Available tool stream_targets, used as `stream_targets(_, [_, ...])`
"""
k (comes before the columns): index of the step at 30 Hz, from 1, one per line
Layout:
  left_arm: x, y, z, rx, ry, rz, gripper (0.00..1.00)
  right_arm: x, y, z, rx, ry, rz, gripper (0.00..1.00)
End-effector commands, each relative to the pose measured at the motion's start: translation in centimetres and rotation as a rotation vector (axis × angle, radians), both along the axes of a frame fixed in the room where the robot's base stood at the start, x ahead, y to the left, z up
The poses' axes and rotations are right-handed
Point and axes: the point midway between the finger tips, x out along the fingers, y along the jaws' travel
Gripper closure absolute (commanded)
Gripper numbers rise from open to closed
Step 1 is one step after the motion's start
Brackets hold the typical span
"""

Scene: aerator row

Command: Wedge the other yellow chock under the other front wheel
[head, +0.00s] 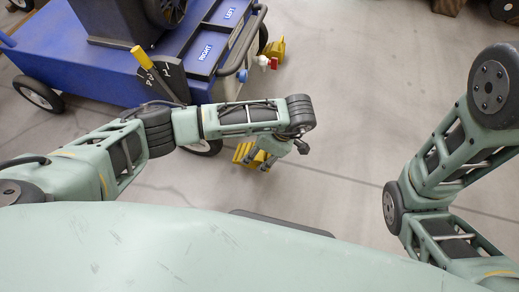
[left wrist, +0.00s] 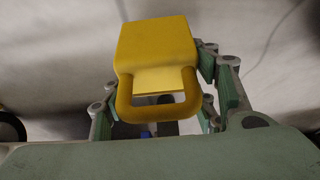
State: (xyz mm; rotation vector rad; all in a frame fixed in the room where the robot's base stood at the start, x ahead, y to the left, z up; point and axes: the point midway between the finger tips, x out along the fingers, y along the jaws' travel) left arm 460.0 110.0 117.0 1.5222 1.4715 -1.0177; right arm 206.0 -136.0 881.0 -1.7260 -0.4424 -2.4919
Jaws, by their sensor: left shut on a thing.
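My left gripper (head: 268,163) is shut on a yellow chock (head: 243,152). In the left wrist view the chock (left wrist: 157,50) sits between the fingers, its looped handle toward the palm. The near front wheel (head: 207,148) of the blue machine (head: 90,72) is mostly hidden behind my left arm. The held chock is just right of this wheel, with a small gap showing; I cannot tell whether it rests on the floor. The other yellow chock (head: 276,50) lies against the far front wheel (head: 262,40). My right arm is at the right; its gripper is out of view.
The machine has a lever with a yellow grip (head: 142,57), trays marked LEFT and RIGHT, and a front bar (head: 243,45). A red and white fitting (head: 267,62) sticks out near the far chock. The grey floor (head: 340,90) to the right is clear.

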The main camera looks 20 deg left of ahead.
Motion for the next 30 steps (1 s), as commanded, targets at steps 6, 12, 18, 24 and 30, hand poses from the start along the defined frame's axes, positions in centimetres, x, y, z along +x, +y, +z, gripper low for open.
stream_targets(6, [0.1,0.2,-2.0,0.000,0.000,0.001,0.93,0.0,0.0,-1.8,0.000,-0.001,0.000,0.60])
stream_targets(12, [0.0,0.6,-3.3,0.001,0.000,0.001,0.93,0.0,0.0,-3.0,0.000,-0.001,0.000,0.60])
stream_targets(18, [0.1,1.6,-4.5,0.001,-0.001,0.001,0.93,0.0,0.0,-4.0,-0.001,0.000,0.000,0.60])
stream_targets(24, [0.1,2.5,-5.4,0.001,-0.001,0.001,0.93,0.0,0.0,-4.7,0.000,0.000,0.000,0.60])
stream_targets(30, [0.2,4.1,-5.0,0.002,-0.002,0.000,0.93,0.1,0.0,-3.8,-0.001,0.004,-0.001,0.60])
